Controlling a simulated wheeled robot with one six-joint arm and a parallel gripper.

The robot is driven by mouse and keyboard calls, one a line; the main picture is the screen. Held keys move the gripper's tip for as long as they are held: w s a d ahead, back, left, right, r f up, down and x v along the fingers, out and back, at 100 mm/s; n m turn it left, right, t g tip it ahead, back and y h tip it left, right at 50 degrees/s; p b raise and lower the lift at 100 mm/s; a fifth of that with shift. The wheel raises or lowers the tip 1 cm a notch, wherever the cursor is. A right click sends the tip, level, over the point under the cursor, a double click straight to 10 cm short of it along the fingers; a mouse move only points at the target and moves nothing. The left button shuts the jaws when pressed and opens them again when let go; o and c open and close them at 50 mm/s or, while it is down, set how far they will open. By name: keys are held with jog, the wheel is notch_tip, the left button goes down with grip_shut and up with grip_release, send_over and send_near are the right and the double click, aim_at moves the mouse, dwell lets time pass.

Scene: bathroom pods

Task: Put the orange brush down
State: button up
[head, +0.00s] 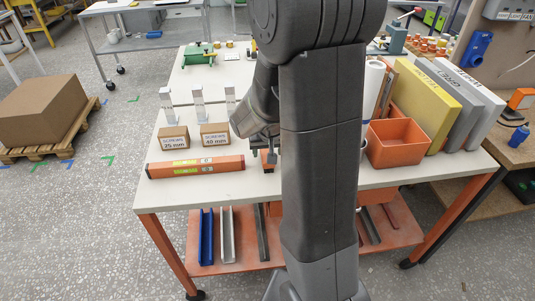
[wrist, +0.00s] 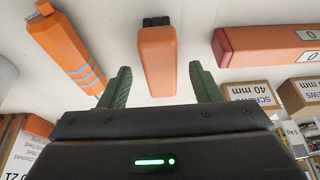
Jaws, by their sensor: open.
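The orange brush (wrist: 157,62), an orange block with a dark end, lies on the white tabletop in the wrist view. It sits between the two green fingers of my gripper (wrist: 163,86). The fingers are open, with a clear gap on both sides of the brush. In the head view my gripper (head: 266,157) is low over the table's front part, just right of the orange level. My arm hides most of the brush there.
The orange level (head: 195,167) lies left of my gripper, with two screw boxes (head: 215,134) behind it. An orange bin (head: 397,143) stands right of my arm. In the wrist view an orange tube with grey bands (wrist: 68,46) lies left of the brush.

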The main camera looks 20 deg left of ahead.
jog(key=v, duration=0.8)
jog(key=shift+r, duration=0.15)
jog(key=x, duration=1.2)
jog(key=shift+f+b, duration=0.3)
jog(key=shift+b, duration=0.1)
jog(key=shift+r, duration=0.25)
jog(key=shift+r, duration=0.1)
